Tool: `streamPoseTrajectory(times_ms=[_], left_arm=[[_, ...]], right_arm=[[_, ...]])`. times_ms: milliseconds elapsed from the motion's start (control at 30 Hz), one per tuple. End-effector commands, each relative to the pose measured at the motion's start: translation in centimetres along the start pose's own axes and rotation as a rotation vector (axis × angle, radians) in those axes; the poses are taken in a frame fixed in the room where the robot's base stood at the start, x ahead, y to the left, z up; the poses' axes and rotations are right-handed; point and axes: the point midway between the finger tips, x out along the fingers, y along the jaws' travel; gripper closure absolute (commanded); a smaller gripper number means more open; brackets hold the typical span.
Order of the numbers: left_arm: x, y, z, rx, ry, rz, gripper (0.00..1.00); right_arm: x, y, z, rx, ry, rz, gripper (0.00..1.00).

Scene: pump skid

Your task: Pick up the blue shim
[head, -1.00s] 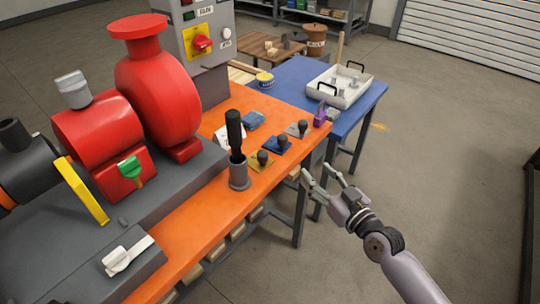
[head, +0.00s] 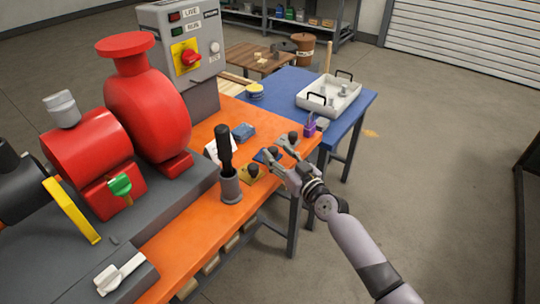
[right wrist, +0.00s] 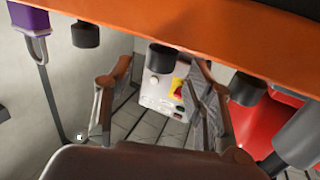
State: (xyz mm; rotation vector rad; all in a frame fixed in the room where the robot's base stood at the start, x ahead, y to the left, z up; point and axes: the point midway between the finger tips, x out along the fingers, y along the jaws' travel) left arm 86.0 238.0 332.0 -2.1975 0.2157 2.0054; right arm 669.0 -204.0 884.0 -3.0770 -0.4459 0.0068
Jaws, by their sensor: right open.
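The blue shim (head: 261,156), a small plate with a dark round knob, lies on the orange bench between the yellow shim (head: 246,173) and the grey shim (head: 288,141). My right gripper (head: 276,162) is open at the blue shim's near side and partly covers it. In the right wrist view, which looks upside down, the blue shim's dark knob (right wrist: 162,57) shows between and beyond the open fingers (right wrist: 158,90). I cannot tell whether either finger touches it. The shim's plate is not clear in that view. My left gripper is out of view.
A grey cup (head: 231,187) with a black-handled tool stands left of the shims. A purple padlock (head: 310,127) is at the right, a blue cloth-like item (head: 243,132) behind. Red pump (head: 147,110) and control box (head: 180,50) are further left. Floor at right is clear.

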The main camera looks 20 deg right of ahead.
Motion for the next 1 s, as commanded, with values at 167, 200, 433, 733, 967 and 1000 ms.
streamPoseTrajectory(times_ms=[167, 200, 433, 733, 967, 1000], left_arm=[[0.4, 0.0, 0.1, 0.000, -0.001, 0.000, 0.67], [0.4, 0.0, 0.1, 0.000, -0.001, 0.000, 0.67], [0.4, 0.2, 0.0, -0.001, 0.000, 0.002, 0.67], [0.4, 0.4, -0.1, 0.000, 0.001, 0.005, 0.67], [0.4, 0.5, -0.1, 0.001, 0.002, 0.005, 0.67], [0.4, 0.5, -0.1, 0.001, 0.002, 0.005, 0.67]], right_arm=[[2.6, 0.0, 0.2, 0.002, 0.002, 0.001, 0.51], [3.0, 0.0, 0.2, 0.001, 0.002, 0.001, 0.51], [3.3, 0.0, 0.2, 0.001, 0.001, 0.001, 0.51], [3.3, 0.0, 0.2, 0.000, 0.001, 0.001, 0.67], [3.3, 0.0, 0.2, 0.000, 0.001, 0.001, 0.82], [3.3, 0.0, 0.2, 0.000, 0.001, 0.001, 0.84]])
